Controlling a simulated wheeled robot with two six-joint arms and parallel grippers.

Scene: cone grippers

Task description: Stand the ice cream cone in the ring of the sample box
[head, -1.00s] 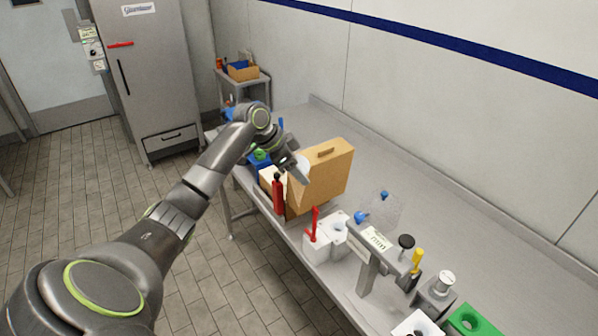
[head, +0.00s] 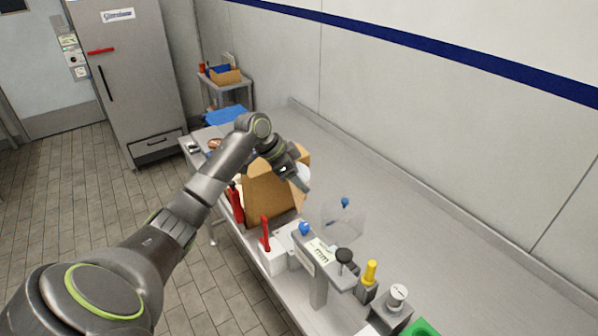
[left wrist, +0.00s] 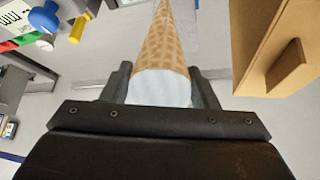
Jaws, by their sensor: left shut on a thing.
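The ice cream cone (left wrist: 165,55) is a tan waffle cone with a white wide end, between my left fingers in the left wrist view. Its narrow end points away from the gripper. A clear box (head: 343,219) with a blue knob stands to the right of the gripper. I cannot tell which thing is the sample box, and no ring shows clearly. My right gripper is not in view.
The tan case (head: 272,192) stands close to the gripper; its handle side (left wrist: 285,68) shows in the left wrist view. A grey stand (head: 322,262) with a label, a red lever (head: 265,234) and a yellow-topped item (head: 369,273) line the front. The bench (head: 440,255) at back right is clear.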

